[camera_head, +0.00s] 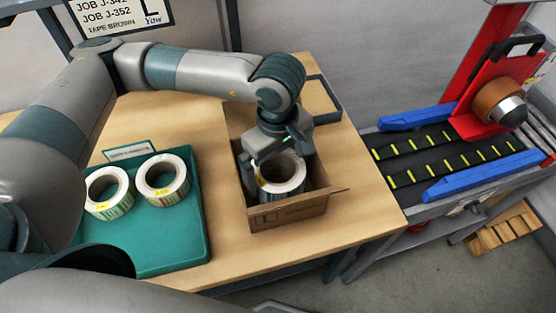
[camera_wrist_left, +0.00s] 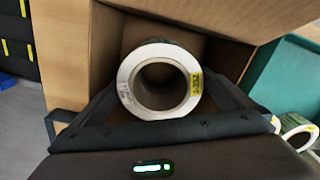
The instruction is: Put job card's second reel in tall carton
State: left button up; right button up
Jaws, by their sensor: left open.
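A label reel (camera_head: 284,186) with a white face and a yellow tag sits inside the open cardboard carton (camera_head: 290,214) on the wooden table. My left gripper (camera_head: 281,162) reaches down into the carton with its fingers apart, around the reel's near part. In the left wrist view the reel (camera_wrist_left: 160,108) lies between the spread fingers, against brown carton walls (camera_wrist_left: 62,50); I cannot tell whether the fingers touch it. The job card (camera_head: 118,14) at the top left is cut off; it reads J-342 and J-352. My right gripper is not in view.
A teal tray (camera_head: 160,245) left of the carton holds two more reels, one left (camera_head: 108,192) and one right (camera_head: 162,180), with a small sign (camera_head: 131,151) behind them. Bare tabletop lies between tray and carton.

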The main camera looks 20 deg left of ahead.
pick_arm(q)
jog(key=shift+r, duration=0.1)
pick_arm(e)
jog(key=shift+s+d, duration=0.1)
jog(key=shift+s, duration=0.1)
pick_arm(q)
jog(key=shift+r+p, duration=0.15)
jog(key=shift+p, duration=0.25)
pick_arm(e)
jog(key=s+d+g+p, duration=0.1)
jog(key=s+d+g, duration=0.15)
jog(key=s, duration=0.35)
pick_arm(q)
notch_tip(320, 180, up, 12)
jog(key=b, duration=0.4)
jog(key=shift+r, duration=0.25)
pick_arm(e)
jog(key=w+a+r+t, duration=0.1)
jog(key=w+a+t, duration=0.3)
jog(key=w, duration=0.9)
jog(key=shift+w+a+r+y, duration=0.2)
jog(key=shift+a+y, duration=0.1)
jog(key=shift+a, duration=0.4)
